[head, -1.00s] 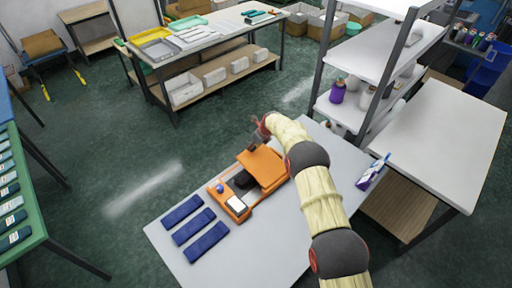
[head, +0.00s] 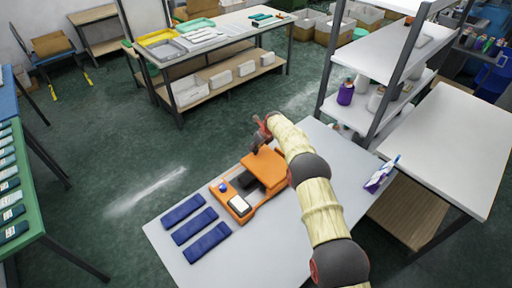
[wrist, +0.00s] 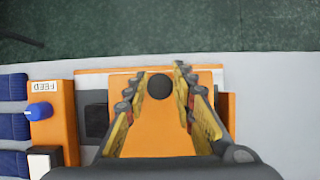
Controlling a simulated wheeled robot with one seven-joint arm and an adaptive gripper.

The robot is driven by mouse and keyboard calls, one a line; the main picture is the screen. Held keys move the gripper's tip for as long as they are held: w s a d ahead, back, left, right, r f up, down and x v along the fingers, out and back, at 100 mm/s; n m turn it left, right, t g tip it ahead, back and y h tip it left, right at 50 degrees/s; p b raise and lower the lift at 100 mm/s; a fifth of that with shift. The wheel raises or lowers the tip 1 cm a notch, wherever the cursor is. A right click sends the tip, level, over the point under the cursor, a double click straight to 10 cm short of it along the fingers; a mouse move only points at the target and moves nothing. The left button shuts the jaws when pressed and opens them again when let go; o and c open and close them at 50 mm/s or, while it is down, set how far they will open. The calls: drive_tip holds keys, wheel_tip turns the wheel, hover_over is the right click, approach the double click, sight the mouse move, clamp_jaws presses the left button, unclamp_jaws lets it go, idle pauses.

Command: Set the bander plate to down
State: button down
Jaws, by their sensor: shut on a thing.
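The bander is an orange machine on the light grey table, with its orange plate (head: 265,167) at the back right of its body (head: 225,197). The plate also fills the middle of the wrist view (wrist: 160,130), with a round black knob (wrist: 160,87) near its far edge. My gripper (head: 259,143) is at the plate's far edge in the head view. The plate's exact tilt is hard to tell.
A blue dial (wrist: 40,111) marked FEED and a white block (wrist: 42,160) are left of the plate. Several folded blue pieces (head: 195,226) lie on the table (head: 270,245). A purple-and-white item (head: 381,173) is at the right edge, near a shelf rack (head: 385,50).

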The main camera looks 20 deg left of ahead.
drive_tip(key=shift+a, duration=0.25)
drive_tip(key=c, duration=1.9)
unclamp_jaws()
drive_tip(key=shift+w, duration=0.1)
drive_tip(key=shift+o, duration=1.3)
drive_tip(key=shift+w+a+f, duration=0.1)
drive_tip(key=shift+a+f, duration=0.1)
drive_tip(key=shift+f, duration=0.2)
drive_tip(key=shift+o, duration=1.1)
drive_tip(key=shift+d+r, duration=0.15)
drive_tip(key=shift+d, duration=0.1)
drive_tip(key=v, duration=1.1)
drive_tip(key=shift+d+r, duration=0.2)
drive_tip(key=shift+r, duration=0.05)
